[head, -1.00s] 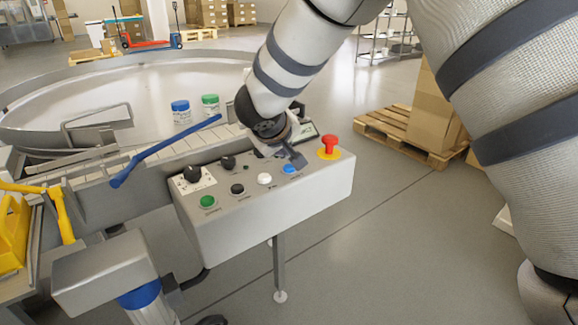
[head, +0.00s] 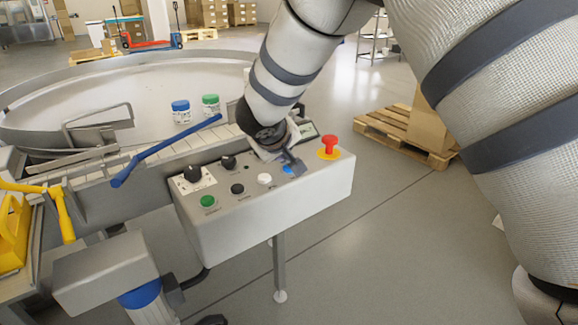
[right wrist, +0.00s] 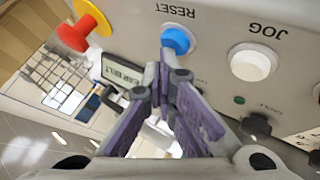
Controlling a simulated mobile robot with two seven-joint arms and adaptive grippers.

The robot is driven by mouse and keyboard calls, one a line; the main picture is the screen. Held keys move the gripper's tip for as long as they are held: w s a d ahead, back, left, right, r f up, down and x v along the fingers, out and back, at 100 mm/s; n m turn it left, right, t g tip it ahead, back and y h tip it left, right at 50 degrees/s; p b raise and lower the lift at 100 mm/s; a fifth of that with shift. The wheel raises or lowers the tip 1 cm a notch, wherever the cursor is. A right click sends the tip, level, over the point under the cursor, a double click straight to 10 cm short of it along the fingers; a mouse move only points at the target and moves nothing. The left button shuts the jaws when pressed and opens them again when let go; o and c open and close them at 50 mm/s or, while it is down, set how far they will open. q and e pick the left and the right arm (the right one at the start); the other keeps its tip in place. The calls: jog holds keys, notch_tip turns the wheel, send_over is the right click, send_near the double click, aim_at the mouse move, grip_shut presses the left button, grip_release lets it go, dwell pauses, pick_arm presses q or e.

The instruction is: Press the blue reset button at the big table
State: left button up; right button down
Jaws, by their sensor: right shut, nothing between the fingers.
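The blue reset button (head: 288,169) sits on the sloped face of the grey control box (head: 262,213), between the white button and the red emergency stop. It also shows in the right wrist view (right wrist: 176,40), under the word RESET. My right gripper (head: 297,168) is shut and empty, its tips right at the button and partly covering it in the head view. In the right wrist view the fingertips (right wrist: 167,58) are just below the button's edge; I cannot tell whether they touch it. My left gripper is not in view.
The red emergency stop (head: 329,144) stands to the right of the blue button. The white JOG button (head: 264,180), black button (head: 237,189), green button (head: 208,201) and black knobs are to the left. A blue bar (head: 165,151) and two jars are behind.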

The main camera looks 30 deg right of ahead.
aim_at(285, 166)
jog(key=shift+f, duration=0.4)
dwell(0.4)
jog(key=shift+r, duration=1)
jog(key=shift+r, duration=2.5)
